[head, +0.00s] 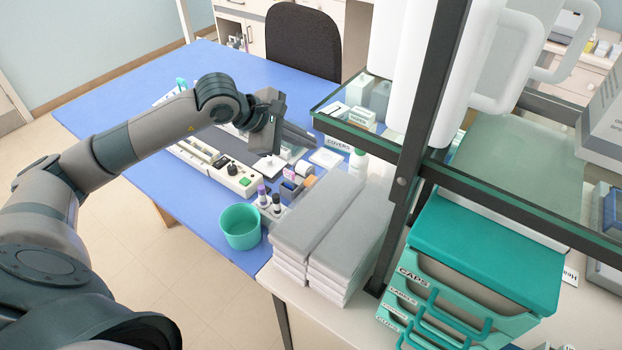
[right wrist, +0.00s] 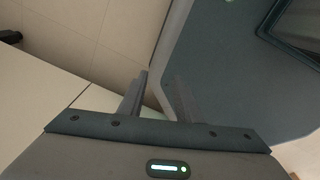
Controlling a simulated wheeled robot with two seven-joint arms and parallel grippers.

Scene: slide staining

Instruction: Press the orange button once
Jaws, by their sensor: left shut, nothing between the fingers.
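My left gripper (head: 265,150) is shut and empty, pointing down over the far side of the white staining device (head: 205,168) on the blue table. The device is a long, low box with a black knob (head: 232,168) and a green button (head: 245,182) at its near end. I cannot make out an orange button; my left gripper and forearm hide part of the device and the area behind it. My right gripper (right wrist: 160,98) shows only in the right wrist view, with its two fingers apart and nothing between them.
A teal cup (head: 240,226) and purple-capped bottles (head: 262,197) stand in front of the device. Stacks of grey packs (head: 325,235) and a dark shelf post (head: 425,130) are to the right. The left part of the blue table (head: 110,110) is clear.

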